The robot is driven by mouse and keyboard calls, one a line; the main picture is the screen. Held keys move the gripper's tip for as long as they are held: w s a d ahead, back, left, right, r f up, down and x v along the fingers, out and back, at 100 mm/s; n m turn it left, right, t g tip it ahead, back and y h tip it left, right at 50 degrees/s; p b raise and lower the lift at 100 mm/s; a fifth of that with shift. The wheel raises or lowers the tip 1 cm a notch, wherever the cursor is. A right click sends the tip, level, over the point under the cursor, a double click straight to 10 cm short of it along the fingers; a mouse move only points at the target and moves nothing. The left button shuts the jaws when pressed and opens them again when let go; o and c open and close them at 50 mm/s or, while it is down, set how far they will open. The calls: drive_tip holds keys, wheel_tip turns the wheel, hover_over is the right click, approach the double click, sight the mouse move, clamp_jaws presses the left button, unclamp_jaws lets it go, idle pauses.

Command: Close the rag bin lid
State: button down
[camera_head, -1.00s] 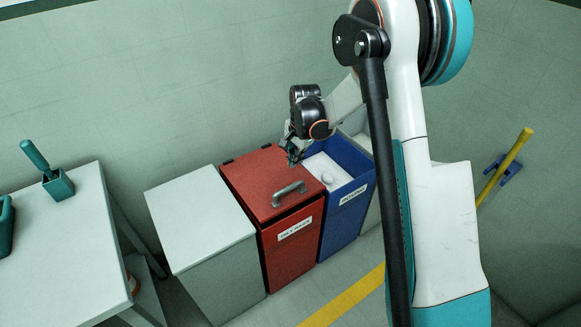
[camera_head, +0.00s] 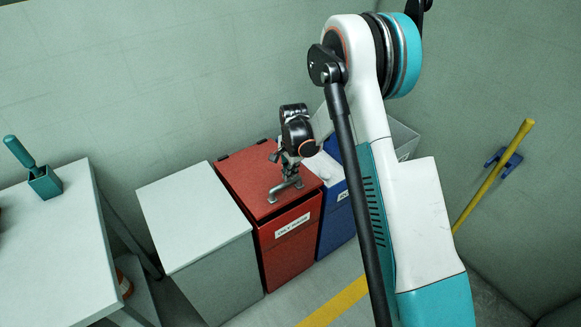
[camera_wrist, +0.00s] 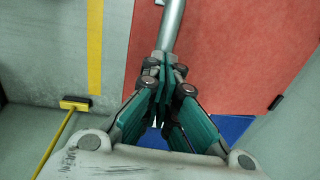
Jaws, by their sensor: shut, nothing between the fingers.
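The rag bin is a red box (camera_head: 290,249) with a label that seems to read "OILY RAGS". Its red lid (camera_head: 243,183) lies low over the box, with a thin dark gap along the front; I cannot tell if it is fully seated. A grey bar handle (camera_head: 285,192) is on the lid near the front edge. My gripper (camera_head: 286,175) is shut and empty, right over the handle, hiding part of it. In the wrist view my shut fingertips (camera_wrist: 165,66) meet the end of the grey handle (camera_wrist: 173,25) in the picture, above the red lid (camera_wrist: 235,55); contact is unclear.
A blue bin (camera_head: 336,220) stands right of the red one, partly behind my arm. A pale grey box (camera_head: 197,220) stands close on its left. A white table (camera_head: 55,245) is farther left. A yellow-handled broom (camera_head: 490,180) leans on the right wall.

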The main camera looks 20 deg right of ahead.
sight(291, 192)
drive_tip(key=shift+f, duration=0.8)
drive_tip(key=f+b, duration=0.1)
drive_tip(key=f, duration=0.1)
drive_tip(key=s+f+b, duration=0.1)
drive_tip(key=f+b, duration=0.1)
drive_tip(key=shift+d+f, duration=0.15)
drive_tip(key=shift+f, duration=0.15)
drive_tip(key=shift+s+d+r, duration=0.1)
drive_tip(key=shift+r, duration=0.5)
wheel_tip(291, 192, up, 13)
drive_tip(key=s+p, duration=0.2)
drive_tip(key=p, duration=0.3)
drive_tip(key=shift+s+d, duration=0.3)
drive_tip(key=shift+d, duration=0.05)
